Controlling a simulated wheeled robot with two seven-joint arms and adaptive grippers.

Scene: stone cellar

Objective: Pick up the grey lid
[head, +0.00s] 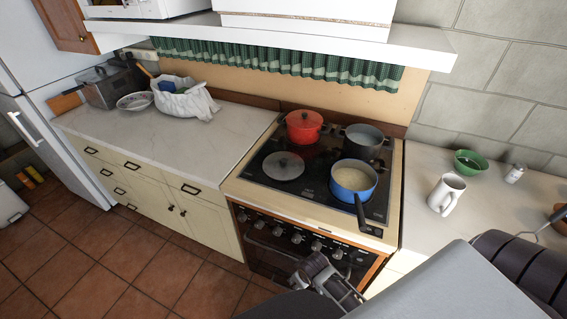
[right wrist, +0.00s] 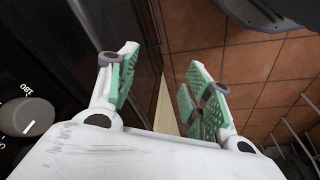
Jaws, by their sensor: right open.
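The grey lid (head: 284,166) is a round, flat lid with a small knob. It lies on the left front part of the black hob in the head view, with nothing on it. My right gripper (head: 328,282) is low in front of the oven, below and to the right of the lid and apart from it. In the right wrist view my right gripper (right wrist: 160,88) is open, its green-padded fingers spread with nothing between them. The lid is not visible in that view. My left gripper is not in view.
On the hob stand a red pot (head: 304,126), a dark grey pot (head: 364,141) and a blue pan (head: 352,181), its handle jutting over the front edge. A white mug (head: 446,194) and green bowl (head: 468,163) stand on the right counter. The left counter's front is clear.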

